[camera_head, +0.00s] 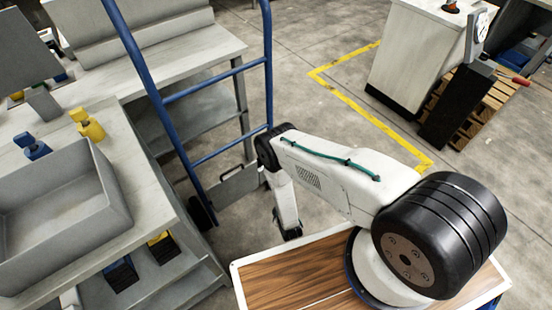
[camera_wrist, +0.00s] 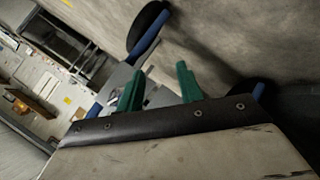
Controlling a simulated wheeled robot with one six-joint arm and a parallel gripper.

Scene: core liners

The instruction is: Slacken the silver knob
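I cannot pick out a silver knob for certain in either view. My gripper shows in the wrist view (camera_wrist: 160,70) as two green fingers set apart, with nothing clearly held between them. In the head view, my gripper (camera_head: 291,232) hangs low beside the wood-topped surface, close to the blue hand truck (camera_head: 157,95); its fingers are too small to read there. In the wrist view, a grey plate and a blue tube of the truck lie beyond the fingers. A small shiny piece beside the left finger is too unclear to name.
A grey workbench (camera_head: 120,140) at left carries a grey bin (camera_head: 105,190), a yellow item (camera_head: 88,125) and a blue item (camera_head: 32,146). A white cabinet (camera_head: 415,60) with a dial stands at upper right beside pallets (camera_head: 470,105). The floor by the yellow line (camera_head: 340,92) is clear.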

